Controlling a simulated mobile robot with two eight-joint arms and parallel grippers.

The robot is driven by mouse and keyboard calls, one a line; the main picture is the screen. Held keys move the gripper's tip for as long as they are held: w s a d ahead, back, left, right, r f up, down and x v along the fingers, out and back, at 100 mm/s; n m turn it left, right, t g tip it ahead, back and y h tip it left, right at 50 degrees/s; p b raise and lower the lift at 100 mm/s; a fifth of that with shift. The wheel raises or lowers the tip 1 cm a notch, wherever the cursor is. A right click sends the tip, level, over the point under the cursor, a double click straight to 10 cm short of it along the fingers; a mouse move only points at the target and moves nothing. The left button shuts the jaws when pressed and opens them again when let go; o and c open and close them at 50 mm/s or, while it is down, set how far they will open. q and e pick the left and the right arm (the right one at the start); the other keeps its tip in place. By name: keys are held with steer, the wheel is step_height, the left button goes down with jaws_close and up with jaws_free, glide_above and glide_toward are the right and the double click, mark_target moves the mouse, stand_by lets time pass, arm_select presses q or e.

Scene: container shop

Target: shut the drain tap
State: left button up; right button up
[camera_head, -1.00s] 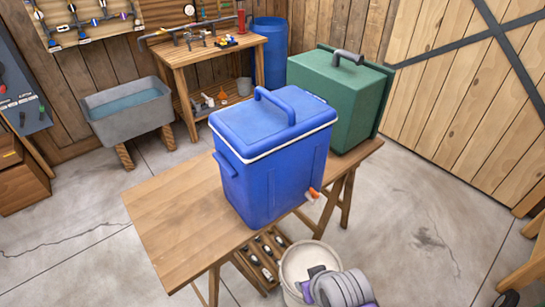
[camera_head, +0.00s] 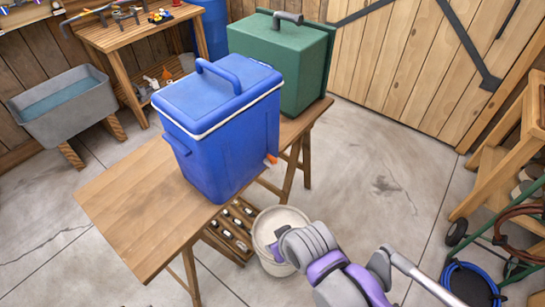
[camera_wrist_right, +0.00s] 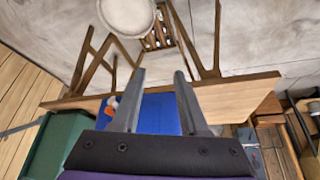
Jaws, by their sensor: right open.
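The blue cooler (camera_head: 220,140) stands on the wooden table with its lid down. Its small orange drain tap (camera_head: 271,158) sticks out low on its right side. The handle's position is too small to tell. In the right wrist view the orange and white tap (camera_wrist_right: 112,106) shows left of the fingers, beside the blue cooler (camera_wrist_right: 158,113). My right gripper (camera_wrist_right: 158,76) is open and empty in that view. In the head view the end of my right arm (camera_head: 277,243) is in front of the bucket, below and apart from the tap. My left gripper is out of view.
A white bucket (camera_head: 262,231) stands on the floor below the tap. A green box (camera_head: 295,60) is behind the cooler on the table (camera_head: 120,205). A crate of bottles (camera_head: 228,232) sits under the table. Free floor (camera_head: 385,175) lies to the right.

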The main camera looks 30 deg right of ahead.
steer(key=n+t+y+b, duration=0.3)
steer(key=n+b, duration=0.1)
steer(key=b, duration=0.8)
glide_toward(273, 157)
steer(key=b+x, duration=0.2)
steer(key=x, duration=0.7)
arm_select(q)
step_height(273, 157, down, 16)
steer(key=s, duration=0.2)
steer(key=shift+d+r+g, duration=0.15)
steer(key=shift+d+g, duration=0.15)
arm_select(e)
steer(key=shift+r, duration=0.1)
jaws_close()
